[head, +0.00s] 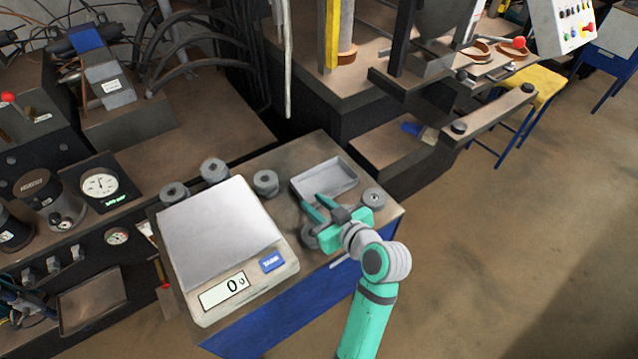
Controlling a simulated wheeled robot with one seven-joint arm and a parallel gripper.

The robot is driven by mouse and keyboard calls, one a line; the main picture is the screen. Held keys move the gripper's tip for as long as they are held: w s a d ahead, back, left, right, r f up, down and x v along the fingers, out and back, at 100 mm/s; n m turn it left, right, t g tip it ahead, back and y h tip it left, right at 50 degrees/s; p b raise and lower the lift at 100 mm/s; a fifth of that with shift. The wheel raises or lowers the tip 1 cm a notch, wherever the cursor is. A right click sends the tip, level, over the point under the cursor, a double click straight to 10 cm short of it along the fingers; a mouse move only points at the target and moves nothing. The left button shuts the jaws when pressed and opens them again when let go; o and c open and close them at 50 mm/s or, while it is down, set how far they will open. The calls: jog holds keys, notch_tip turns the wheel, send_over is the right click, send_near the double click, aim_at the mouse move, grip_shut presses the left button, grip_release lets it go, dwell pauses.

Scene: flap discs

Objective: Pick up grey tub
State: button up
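The grey tub (338,170) is a shallow, rectangular open tray on the small bench, right of the scale. It looks empty, though my gripper covers part of its near side. My gripper (312,202) is teal, with its two fingers spread apart and nothing seen between them. Its fingertips are at the tub's near left edge in the picture. I cannot tell whether they touch the tub or hover above it.
A scale (222,228) reading 0 takes up the bench's left side. Grey flap discs lie around: one right of the tub (374,197), one left of it (266,182), one partly behind my gripper (309,238), others behind the scale (214,170). Open floor (520,230) lies right.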

jog(key=x, duration=0.4)
jog(key=shift+a, duration=0.1)
jog(key=shift+f+x, duration=0.15)
jog(key=shift+x, duration=1.25)
jog(key=shift+f+x, duration=0.2)
jog(key=shift+x, duration=1.2)
grip_shut()
